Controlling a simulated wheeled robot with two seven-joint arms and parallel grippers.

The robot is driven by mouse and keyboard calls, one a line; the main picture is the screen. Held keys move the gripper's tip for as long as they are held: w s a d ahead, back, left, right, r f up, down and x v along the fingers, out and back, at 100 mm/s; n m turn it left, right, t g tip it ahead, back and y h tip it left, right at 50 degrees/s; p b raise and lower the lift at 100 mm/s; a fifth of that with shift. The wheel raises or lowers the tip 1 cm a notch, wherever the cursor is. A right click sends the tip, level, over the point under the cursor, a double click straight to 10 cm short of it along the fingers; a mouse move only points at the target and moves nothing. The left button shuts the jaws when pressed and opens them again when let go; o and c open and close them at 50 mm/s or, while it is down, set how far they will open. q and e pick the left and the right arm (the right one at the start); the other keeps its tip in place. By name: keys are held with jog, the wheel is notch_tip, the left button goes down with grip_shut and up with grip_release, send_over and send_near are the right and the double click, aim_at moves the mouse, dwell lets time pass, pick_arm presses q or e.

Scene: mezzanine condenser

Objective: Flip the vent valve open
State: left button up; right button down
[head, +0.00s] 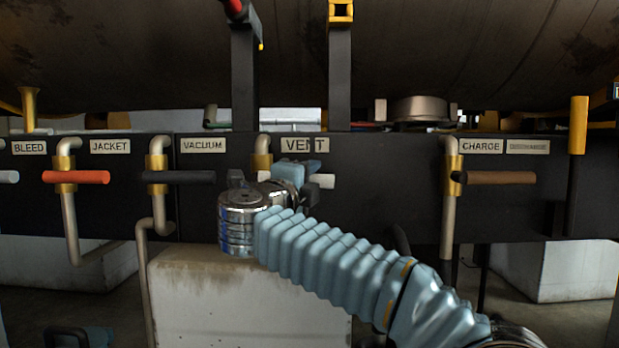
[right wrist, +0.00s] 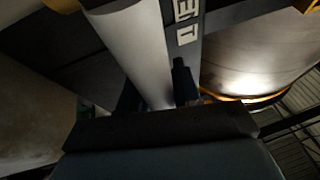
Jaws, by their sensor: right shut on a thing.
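The vent valve has a white handle (head: 322,181) under the VENT label (head: 305,145) on the dark panel. The handle points right, roughly level, and its brass body (head: 262,160) is partly hidden behind my arm. My right gripper (head: 302,184) is shut on the handle, with the white tip showing to its right. In the right wrist view the pale handle (right wrist: 137,45) runs down to the dark fingers (right wrist: 165,122), beside part of the VENT label (right wrist: 187,30). What seems to be my left gripper (head: 80,338) is cut off at the bottom left edge.
Neighbouring valve handles are red under JACKET (head: 80,177), black under VACUUM (head: 180,177) and brown under CHARGE (head: 498,177). Upright posts (head: 340,80) and a large dark tank (head: 420,50) stand above the panel. A pale block (head: 245,305) is below my right arm.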

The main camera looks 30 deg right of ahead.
jog(key=f+m+y+b, duration=0.1)
jog(key=f+m, duration=0.1)
jog(key=a+f+m+g+y+b, duration=0.1)
jog(key=f+m, duration=0.1)
jog(key=m, duration=0.1)
jog(key=w+a+f+m+g+b, duration=0.1)
jog(key=f+m+b, duration=0.1)
jog(key=shift+w+f+y, duration=0.1)
jog(key=shift+f+y, duration=0.15)
jog(key=shift+y, duration=0.15)
jog(key=shift+w+a+f+m+y, duration=0.3)
jog(key=shift+a+f+m, duration=0.25)
jog(key=shift+m, duration=0.35)
jog(key=shift+w+a+f+m+y+b, duration=0.2)
jog(key=shift+w+a+f+m+y, duration=0.1)
jog(key=shift+a+m, duration=0.15)
jog(key=shift+w+a+f+m+y+b, duration=0.15)
jog(key=shift+w+a+f+m+y, duration=0.15)
jog(key=shift+m, duration=0.25)
jog(key=shift+w+a+f+m+y, duration=0.15)
jog(key=shift+w+a+m+y, duration=0.05)
jog(key=shift+a+m+y, duration=0.2)
jog(key=shift+w+a+f+m+y, duration=0.2)
jog(key=shift+a+m+y, duration=0.1)
jog(key=shift+a+m, duration=0.2)
jog(key=shift+w+a+m+t+y, duration=0.3)
jog(key=shift+w+a+m+y, duration=0.25)
jog(key=shift+a+m, duration=0.25)
